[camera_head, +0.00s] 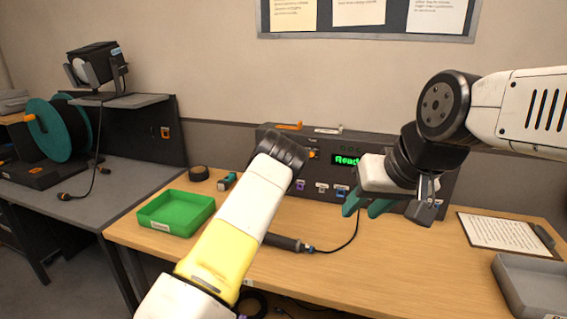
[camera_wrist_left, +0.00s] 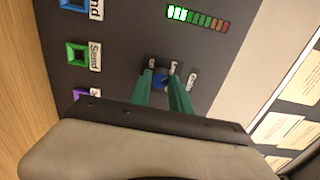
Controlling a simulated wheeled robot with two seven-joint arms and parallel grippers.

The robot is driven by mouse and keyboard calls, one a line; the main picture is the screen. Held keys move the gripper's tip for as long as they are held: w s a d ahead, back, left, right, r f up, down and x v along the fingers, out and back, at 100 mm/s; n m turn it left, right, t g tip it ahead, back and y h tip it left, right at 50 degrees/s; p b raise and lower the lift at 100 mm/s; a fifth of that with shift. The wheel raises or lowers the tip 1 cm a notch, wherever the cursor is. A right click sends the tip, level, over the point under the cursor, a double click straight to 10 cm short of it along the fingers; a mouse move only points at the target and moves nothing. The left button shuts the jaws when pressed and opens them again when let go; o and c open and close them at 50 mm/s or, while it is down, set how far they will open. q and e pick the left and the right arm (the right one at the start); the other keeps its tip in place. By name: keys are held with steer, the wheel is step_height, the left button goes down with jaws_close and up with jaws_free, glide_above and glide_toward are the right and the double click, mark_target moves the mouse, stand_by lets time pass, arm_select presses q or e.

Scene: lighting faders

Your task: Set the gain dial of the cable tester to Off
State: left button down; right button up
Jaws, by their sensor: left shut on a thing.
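The cable tester (camera_head: 325,172) is a dark box at the back of the wooden table, with a green display reading "Read", partly hidden by my right gripper. In the head view my left forearm hides that gripper and the dial. The dial's exact pointing is not clear. My right gripper (camera_head: 367,207) is open and empty, in front of the tester's right half.
The tester's level bar (camera_wrist_left: 197,18) shows lit green and dim red segments. A green tray (camera_head: 176,224), black tape roll (camera_head: 199,173) and cable with a black plug (camera_head: 285,243) lie on the table. A clipboard (camera_head: 505,234) and grey tray (camera_head: 530,285) are at right.

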arm_select(q)
steer(key=shift+f+n, duration=0.15)
steer(key=shift+n, duration=8.95)
steer(key=c, duration=1.2)
jaws_free()
steer(key=shift+s, duration=0.1)
steer(key=shift+v, duration=3.85)
